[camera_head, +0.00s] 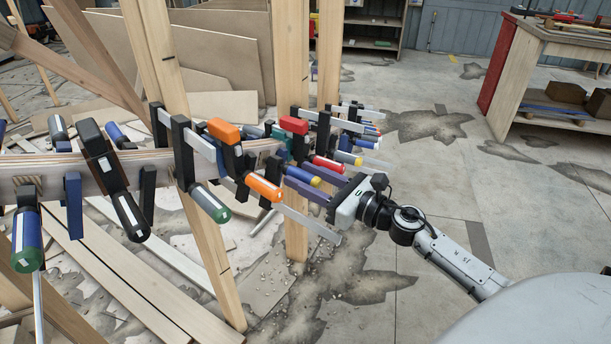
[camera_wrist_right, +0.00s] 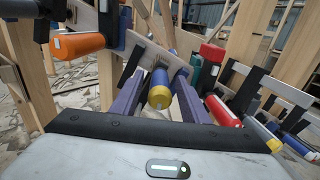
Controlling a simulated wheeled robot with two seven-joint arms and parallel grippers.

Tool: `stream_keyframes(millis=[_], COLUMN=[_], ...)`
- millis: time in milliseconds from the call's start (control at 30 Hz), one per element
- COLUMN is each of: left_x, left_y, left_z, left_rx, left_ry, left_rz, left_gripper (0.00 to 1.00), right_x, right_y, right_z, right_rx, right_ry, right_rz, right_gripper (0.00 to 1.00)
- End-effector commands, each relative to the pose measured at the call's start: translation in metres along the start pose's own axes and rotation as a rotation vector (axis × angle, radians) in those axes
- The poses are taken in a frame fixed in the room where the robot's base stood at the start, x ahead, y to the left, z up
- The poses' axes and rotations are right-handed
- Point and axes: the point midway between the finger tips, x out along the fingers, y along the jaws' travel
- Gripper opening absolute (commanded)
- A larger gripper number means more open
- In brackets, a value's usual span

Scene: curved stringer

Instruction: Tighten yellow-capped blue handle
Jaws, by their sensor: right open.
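The yellow-capped blue handle (camera_wrist_right: 160,88) belongs to a bar clamp on the curved wooden stringer. In the right wrist view its yellow cap points toward me. It also shows in the head view (camera_head: 302,175). My right gripper (camera_head: 304,180) reaches in from the right, with its two purple fingers on either side of this handle. The fingers are open, and in the wrist view (camera_wrist_right: 160,80) the handle lies between their tips with a gap visible at the sides. My left gripper is not in view.
An orange handle (camera_head: 263,187) with its bar and a red handle (camera_head: 328,164) flank the fingers closely. Another blue handle with a yellow cap (camera_head: 348,157) is beyond. Wooden posts (camera_head: 292,60) stand behind. A workbench (camera_head: 560,35) is at the far right, with open floor before it.

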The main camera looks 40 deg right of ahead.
Motion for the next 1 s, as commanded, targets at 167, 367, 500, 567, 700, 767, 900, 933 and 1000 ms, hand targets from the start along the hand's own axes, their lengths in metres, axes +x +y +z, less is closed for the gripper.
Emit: stream_keyframes(millis=[167,367,500,567,700,767,900,933,1000], left_x=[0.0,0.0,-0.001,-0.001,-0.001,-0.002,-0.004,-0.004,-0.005], left_y=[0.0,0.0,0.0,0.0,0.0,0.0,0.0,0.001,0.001], left_z=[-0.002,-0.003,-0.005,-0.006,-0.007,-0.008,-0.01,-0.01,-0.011], left_rx=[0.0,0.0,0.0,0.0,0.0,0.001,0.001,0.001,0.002], left_ry=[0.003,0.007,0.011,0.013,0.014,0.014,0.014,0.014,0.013], left_rz=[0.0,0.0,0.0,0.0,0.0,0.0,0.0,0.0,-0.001], left_gripper=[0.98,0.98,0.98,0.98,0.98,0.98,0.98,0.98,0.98], right_x=[0.002,0.002,0.001,0.001,0.001,0.001,0.001,0.001,0.001], right_y=[-0.001,0.0,0.0,0.0,0.0,0.0,-0.001,-0.001,-0.001], right_z=[0.0,0.0,0.0,0.0,0.0,0.0,0.001,0.001,0.002], right_rx=[0.0,0.0,0.001,0.001,0.01,0.021,0.069,0.085,0.128], right_ry=[0.0,0.0,0.0,0.0,0.0,0.0,0.0,0.0,-0.001], right_rz=[-0.001,-0.001,-0.001,-0.001,-0.001,-0.001,-0.001,-0.001,-0.001], right_gripper=[0.41,0.26,0.02,0.0,0.0,0.0,0.0,0.0,0.0])
